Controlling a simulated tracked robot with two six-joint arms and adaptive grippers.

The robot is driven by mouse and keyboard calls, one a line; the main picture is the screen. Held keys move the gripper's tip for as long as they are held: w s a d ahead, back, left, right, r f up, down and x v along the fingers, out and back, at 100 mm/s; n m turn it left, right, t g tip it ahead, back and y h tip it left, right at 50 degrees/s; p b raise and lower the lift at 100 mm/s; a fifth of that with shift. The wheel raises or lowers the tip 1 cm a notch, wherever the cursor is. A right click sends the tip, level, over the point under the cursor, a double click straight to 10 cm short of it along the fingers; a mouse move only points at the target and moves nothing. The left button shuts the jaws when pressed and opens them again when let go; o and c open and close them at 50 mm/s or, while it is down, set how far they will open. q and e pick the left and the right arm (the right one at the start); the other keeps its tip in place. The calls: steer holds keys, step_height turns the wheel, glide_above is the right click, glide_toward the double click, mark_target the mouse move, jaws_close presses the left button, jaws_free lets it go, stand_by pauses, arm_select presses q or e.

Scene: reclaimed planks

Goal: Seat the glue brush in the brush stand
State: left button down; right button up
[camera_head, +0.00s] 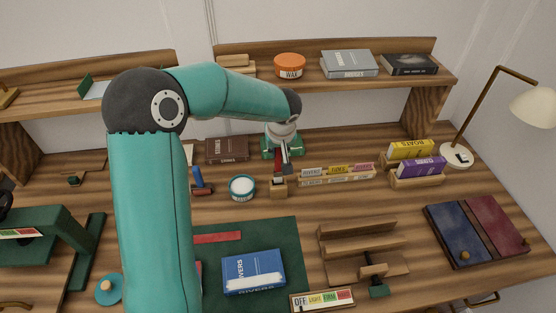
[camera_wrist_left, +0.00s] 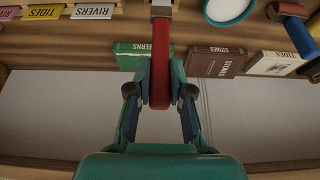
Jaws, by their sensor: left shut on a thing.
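My left gripper (camera_head: 281,163) reaches over the bench from the left and is shut on the red glue brush (camera_head: 278,158). The brush also shows in the left wrist view (camera_wrist_left: 160,60), between the two fingers. It points down towards a small wooden block, the brush stand (camera_head: 279,190), at the middle of the bench. The stand appears at the top edge of the wrist view (camera_wrist_left: 160,10), in line with the brush. The brush's lower end is at or just above the stand; I cannot tell whether it is inside. My right gripper is not in view.
A green book (camera_head: 269,152) and a brown book (camera_head: 227,150) stand behind. A green mat (camera_head: 275,235) lies in front.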

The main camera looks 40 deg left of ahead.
mark_target(278, 159)
arm_select(q)
steer(key=shift+f+b, duration=0.35)
steer(key=shift+f, duration=1.8)
steer(key=c, duration=1.1)
jaws_free()
steer(key=shift+o, duration=0.2)
